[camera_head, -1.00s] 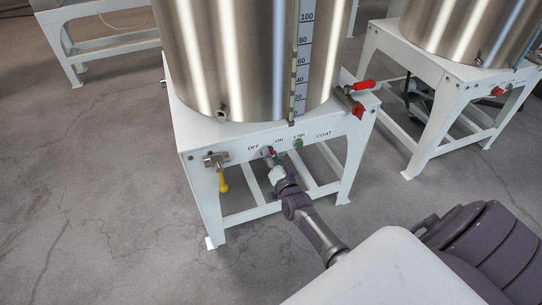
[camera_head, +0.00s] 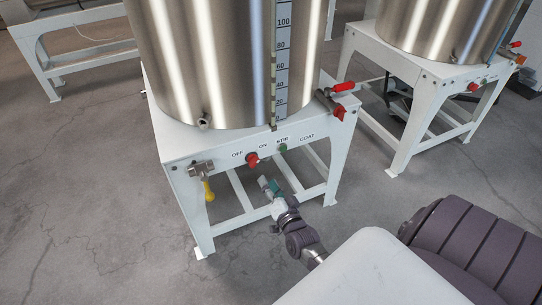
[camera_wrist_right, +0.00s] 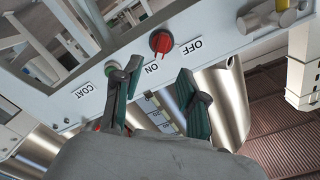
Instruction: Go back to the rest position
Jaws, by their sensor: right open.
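My right gripper (camera_head: 269,186) is open and empty in front of the near tank's white stand, just below its front panel (camera_head: 225,157). It stands apart from the red knob (camera_head: 252,159) on that panel, which lies between the OFF and ON labels. A green button (camera_head: 283,148) sits to the right of the knob, by the STIR and COAT labels. In the right wrist view, the two spread fingers (camera_wrist_right: 157,98) show with nothing between them, and the red knob (camera_wrist_right: 161,42) is beyond them. My left gripper is not in view.
The steel tank (camera_head: 205,60) with a level scale stands on the stand. A red-handled valve (camera_head: 335,98) is at its right corner and a yellow-handled valve (camera_head: 207,188) hangs at its left. Another tank stand (camera_head: 425,85) is at right. The floor (camera_head: 90,190) at left is clear.

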